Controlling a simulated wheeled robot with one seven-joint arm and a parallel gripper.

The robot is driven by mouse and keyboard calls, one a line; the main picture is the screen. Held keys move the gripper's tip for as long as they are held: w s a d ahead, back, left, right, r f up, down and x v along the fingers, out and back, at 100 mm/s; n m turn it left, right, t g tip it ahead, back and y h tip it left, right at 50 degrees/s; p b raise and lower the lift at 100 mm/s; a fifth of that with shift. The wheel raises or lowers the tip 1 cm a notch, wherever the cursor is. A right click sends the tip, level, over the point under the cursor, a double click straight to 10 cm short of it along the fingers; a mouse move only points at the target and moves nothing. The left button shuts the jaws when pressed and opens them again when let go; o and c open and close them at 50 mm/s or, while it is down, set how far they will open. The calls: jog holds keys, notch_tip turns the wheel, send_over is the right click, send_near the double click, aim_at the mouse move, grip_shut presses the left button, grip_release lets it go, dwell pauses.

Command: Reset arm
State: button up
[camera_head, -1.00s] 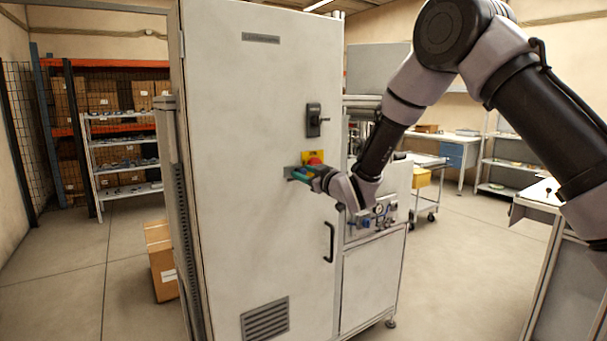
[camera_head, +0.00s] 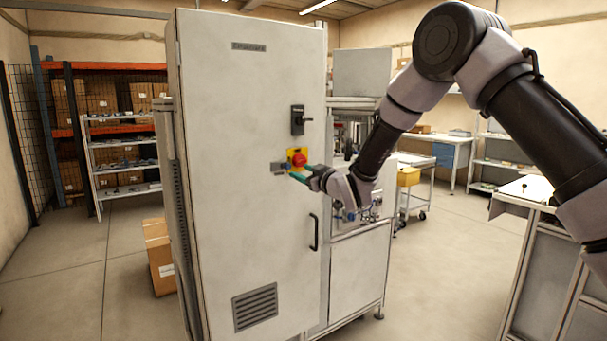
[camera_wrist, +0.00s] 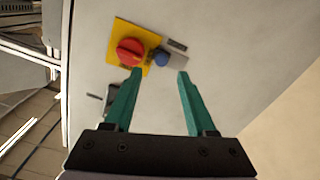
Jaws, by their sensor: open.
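My gripper (camera_head: 307,174) is in front of the tall pale cabinet (camera_head: 225,190). In the wrist view its two green fingers (camera_wrist: 159,72) are spread open with nothing between them. A red knob (camera_head: 299,160) on a yellow plate sits on the cabinet door; the red knob (camera_wrist: 130,51) also shows in the wrist view. Beside it is a blue button (camera_wrist: 161,57) on a small grey plate, ahead of the gap between the fingers. Whether a finger touches the door cannot be told.
A dark switch handle (camera_head: 298,120) is above the yellow plate and a door handle (camera_head: 314,232) below. A cardboard box (camera_head: 160,258) stands on the floor at left. A workbench (camera_head: 525,192) is at right. The floor between is open.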

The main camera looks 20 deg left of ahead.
jog(key=w+d+r+m+t+h, duration=0.1)
jog(key=w+d+r+m+h, duration=0.1)
jog(key=d+r, duration=0.4)
jog(key=w+d+r+m+h, duration=0.2)
jog(key=d+r+m+h, duration=0.15)
jog(key=d, duration=0.55)
jog(key=s+d+r+m+h, duration=0.2)
jog(key=s+d+r, duration=0.15)
jog(key=d, duration=0.65)
jog(key=s+d+r+m+h, duration=0.2)
jog(key=s+d+r+m, duration=0.15)
jog(key=d, duration=0.65)
jog(key=s+d+m+g+h, duration=0.2)
jog(key=s+d+m+g, duration=0.1)
jog(key=s+d, duration=0.75)
jog(key=s+d+f+m+g, duration=0.1)
jog(key=s+d+m, duration=0.1)
jog(key=s, duration=0.7)
jog(key=s+d+f+m+g, duration=0.1)
jog(key=s+d, duration=0.2)
jog(key=s, duration=0.6)
jog(key=shift+s+d+f+m, duration=0.3)
jog(key=shift+m, duration=0.1)
